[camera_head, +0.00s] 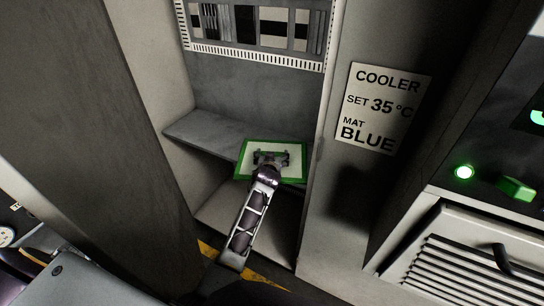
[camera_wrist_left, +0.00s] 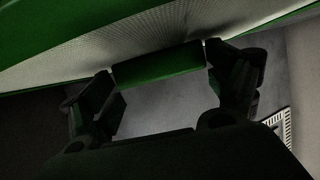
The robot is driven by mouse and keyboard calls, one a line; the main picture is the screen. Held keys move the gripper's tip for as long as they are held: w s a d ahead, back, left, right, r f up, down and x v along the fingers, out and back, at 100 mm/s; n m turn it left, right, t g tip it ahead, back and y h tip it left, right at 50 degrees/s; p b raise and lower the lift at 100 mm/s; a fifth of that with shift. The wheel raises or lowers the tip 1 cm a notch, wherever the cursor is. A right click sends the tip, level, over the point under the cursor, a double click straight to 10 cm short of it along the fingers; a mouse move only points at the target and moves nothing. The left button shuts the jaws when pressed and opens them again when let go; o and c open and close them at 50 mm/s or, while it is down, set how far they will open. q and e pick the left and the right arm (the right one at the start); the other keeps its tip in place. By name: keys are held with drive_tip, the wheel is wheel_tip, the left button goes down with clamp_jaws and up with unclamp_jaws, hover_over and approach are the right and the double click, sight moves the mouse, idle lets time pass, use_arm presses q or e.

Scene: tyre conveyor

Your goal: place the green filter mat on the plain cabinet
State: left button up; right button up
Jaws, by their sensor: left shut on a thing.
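The green filter mat (camera_head: 293,152) has a green frame and a pale middle. In the head view it is inside an open grey cabinet (camera_head: 257,85), at the front of the shelf. My left gripper (camera_head: 270,158) is shut on its green grip bar, which shows between the fingers in the left wrist view (camera_wrist_left: 158,63). The mat's pale face fills the top of that view. Whether the mat touches the shelf (camera_head: 208,134) cannot be told. No marking identifies this cabinet as the plain one. My right gripper is not in view.
A sign (camera_head: 385,108) on the right-hand panel reads COOLER, SET 35°C, MAT BLUE. A louvred unit (camera_head: 465,270) with a black handle and a lit green lamp (camera_head: 463,172) stands at right. A dark door or panel (camera_head: 75,120) borders the opening at left. Electrical modules (camera_head: 262,25) hang above the shelf.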

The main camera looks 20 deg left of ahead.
use_arm(q)
drive_tip(key=shift+f, duration=0.15)
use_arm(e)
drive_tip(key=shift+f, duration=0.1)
use_arm(q)
drive_tip(key=o, duration=0.9)
drive_tip(key=shift+c, duration=0.2)
drive_tip(key=shift+r, duration=0.2)
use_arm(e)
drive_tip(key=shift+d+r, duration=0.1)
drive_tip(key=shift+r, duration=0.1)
